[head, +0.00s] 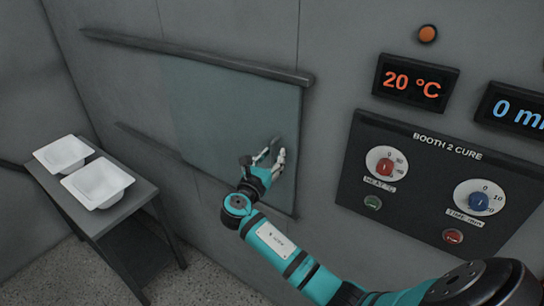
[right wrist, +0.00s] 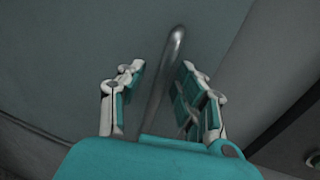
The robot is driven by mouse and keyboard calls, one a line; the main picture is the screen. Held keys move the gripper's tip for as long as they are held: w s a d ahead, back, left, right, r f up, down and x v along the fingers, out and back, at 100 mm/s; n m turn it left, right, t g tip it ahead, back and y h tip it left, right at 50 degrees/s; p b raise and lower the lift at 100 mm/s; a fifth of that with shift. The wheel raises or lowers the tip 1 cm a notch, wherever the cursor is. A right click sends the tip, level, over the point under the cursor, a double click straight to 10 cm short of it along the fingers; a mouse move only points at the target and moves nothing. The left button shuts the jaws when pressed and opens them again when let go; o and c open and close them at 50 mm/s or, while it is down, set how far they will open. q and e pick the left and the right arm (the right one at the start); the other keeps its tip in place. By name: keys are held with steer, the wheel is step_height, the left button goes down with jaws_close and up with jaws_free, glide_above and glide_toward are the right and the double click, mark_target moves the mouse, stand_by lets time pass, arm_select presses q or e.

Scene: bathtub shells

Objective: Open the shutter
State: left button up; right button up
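The shutter (head: 225,105) is a flat grey-green panel in the wall, hanging below a dark rail at the rail's right part. A grey metal bar handle (right wrist: 174,55) stands on the panel. My right gripper (head: 277,152) is at the shutter's right side, where it partly hides the handle in the head view. In the right wrist view the gripper (right wrist: 163,75) is open, with its fingers on both sides of the handle. A gap shows between the handle and each finger. My left gripper is in no view.
The upper rail (head: 190,55) runs left past the shutter. A control panel (head: 440,180) with red and blue knobs is at the right, below a 20 °C display (head: 415,82). A grey table (head: 120,205) with two white shells (head: 97,183) stands at the left.

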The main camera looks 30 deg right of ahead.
jaws_close()
steer(key=shift+f, duration=0.1)
stand_by(0.4)
